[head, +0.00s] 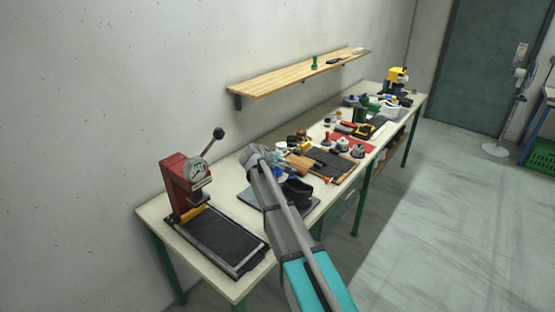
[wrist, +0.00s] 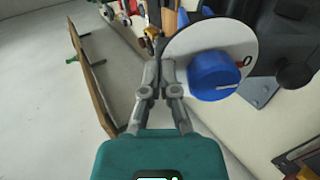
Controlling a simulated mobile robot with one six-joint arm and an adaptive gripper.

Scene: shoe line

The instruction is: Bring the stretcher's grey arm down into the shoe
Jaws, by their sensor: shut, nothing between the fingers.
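The stretcher stands on the bench, mostly hidden behind my arm in the head view. In the wrist view its white dial with a blue knob (wrist: 213,76) is close, right of my gripper (wrist: 158,70). Dark grey stretcher parts (wrist: 268,22) show at the upper right, but I cannot make out the grey arm's position. A black shoe (head: 297,191) shows just right of my arm in the head view, on a grey base plate (head: 250,200). My gripper (head: 256,154) is shut and empty near the dial; I cannot tell whether it touches it.
A red press (head: 178,188) with a lever and a black tray (head: 213,240) stands on the bench's near left. Tools and a cutting mat (head: 330,163) crowd the bench beyond the stretcher. A wooden shelf (head: 300,75) is on the wall; it also shows in the wrist view (wrist: 92,80).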

